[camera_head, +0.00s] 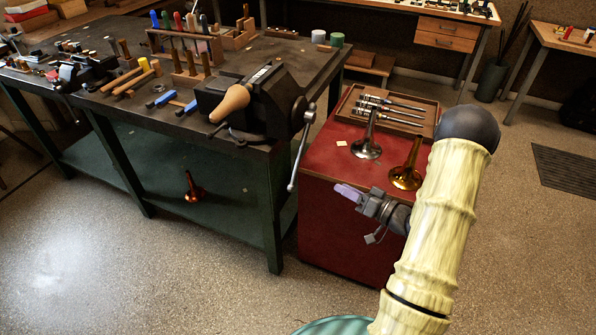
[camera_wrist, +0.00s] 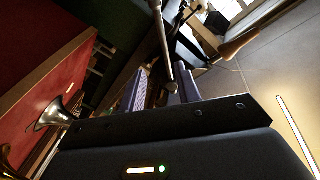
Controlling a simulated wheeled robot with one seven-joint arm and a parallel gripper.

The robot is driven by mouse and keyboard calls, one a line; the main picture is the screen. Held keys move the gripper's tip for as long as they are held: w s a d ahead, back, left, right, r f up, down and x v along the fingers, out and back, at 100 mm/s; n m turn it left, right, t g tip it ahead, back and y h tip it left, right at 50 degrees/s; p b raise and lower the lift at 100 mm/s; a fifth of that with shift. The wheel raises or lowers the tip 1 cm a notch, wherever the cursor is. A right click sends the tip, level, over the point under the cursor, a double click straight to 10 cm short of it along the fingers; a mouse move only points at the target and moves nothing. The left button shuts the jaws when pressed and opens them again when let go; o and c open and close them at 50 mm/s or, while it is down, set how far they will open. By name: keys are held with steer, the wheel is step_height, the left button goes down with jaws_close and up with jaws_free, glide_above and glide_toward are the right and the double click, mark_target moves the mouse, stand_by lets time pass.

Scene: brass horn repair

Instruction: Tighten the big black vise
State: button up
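The big black vise (camera_head: 262,105) sits at the right end of the dark workbench, with a pear-shaped wooden piece (camera_head: 230,103) at its jaws. Its metal handle (camera_head: 299,150) hangs steeply down past the bench's corner and ends in a knob. My gripper (camera_head: 342,191) is right of the handle's lower end, apart from it in the head view. In the wrist view my gripper's two fingers (camera_wrist: 160,90) are spread, and the handle (camera_wrist: 162,40) shows in line with the gap between them. I cannot tell whether its knob is between the fingertips or beyond them.
A red cabinet (camera_head: 335,225) stands close behind my gripper. On it are a silver bell (camera_head: 367,148), a brass bell (camera_head: 406,178) and a wooden tray (camera_head: 420,105) of tools. The bench (camera_head: 110,95) holds hammers and other tools. Floor in front is clear.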

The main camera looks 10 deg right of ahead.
mark_target(297, 167)
steer(key=shift+s, duration=0.2)
steer(key=shift+y, duration=0.3)
steer(key=p+x, duration=0.1)
steer(key=x, duration=1.6)
steer(key=shift+w+r+p, duration=0.1)
steer(key=shift+w+p, duration=0.2)
steer(key=shift+p, duration=0.1)
steer(key=shift+c, duration=0.4)
jaws_close()
